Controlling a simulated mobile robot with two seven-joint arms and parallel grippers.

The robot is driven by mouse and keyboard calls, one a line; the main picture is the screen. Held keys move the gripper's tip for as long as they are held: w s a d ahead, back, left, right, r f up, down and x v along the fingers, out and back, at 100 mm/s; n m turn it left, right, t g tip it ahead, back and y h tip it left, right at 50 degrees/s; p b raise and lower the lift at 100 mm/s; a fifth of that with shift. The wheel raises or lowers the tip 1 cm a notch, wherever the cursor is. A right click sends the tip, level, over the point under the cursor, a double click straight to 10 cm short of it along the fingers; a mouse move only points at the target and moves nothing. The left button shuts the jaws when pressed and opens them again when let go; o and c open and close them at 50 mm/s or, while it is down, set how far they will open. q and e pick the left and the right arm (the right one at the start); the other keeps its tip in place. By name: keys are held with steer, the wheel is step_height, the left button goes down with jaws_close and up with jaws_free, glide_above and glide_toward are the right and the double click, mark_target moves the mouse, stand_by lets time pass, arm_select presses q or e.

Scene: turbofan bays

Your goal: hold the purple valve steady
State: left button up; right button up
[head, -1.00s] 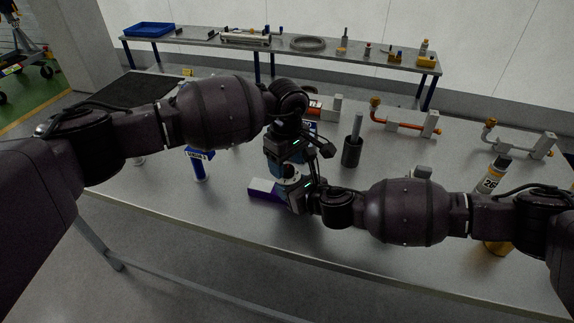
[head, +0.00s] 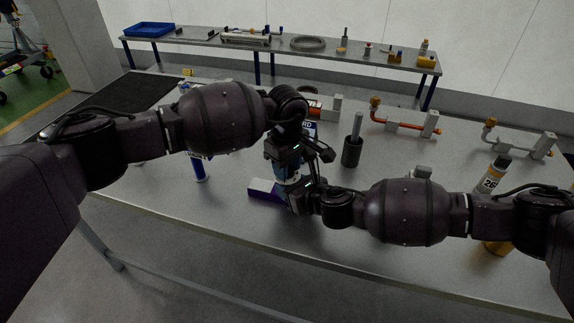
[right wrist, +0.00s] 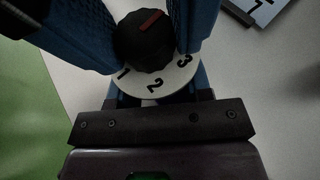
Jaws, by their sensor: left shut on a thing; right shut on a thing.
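The purple valve (head: 266,196) is on the near middle of the table, its pale top and purple side showing left of my grippers. In the right wrist view its black knob (right wrist: 145,42) has a red mark, above a white dial (right wrist: 155,88) numbered 1, 2, 3. My left gripper (head: 290,172) comes down from above; its blue fingers are shut on the knob from both sides. My right gripper (head: 293,197) reaches in from the right and is shut on the valve below the dial. The grippers hide most of the valve body.
A blue-and-white canister (head: 200,170) stands left of the valve. A dark cylinder with a grey rod (head: 352,152) stands behind to the right. Pipe fittings (head: 403,124) lie farther back. A grey-and-yellow tube marked 26 (head: 490,180) is at right. The near table strip is clear.

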arm_select(q)
steer(key=shift+n, duration=0.3)
steer(key=n, duration=0.2)
steer(key=shift+n, duration=2.5)
steer(key=o, duration=0.9)
steer(key=shift+s, duration=0.1)
steer(key=shift+o, duration=0.2)
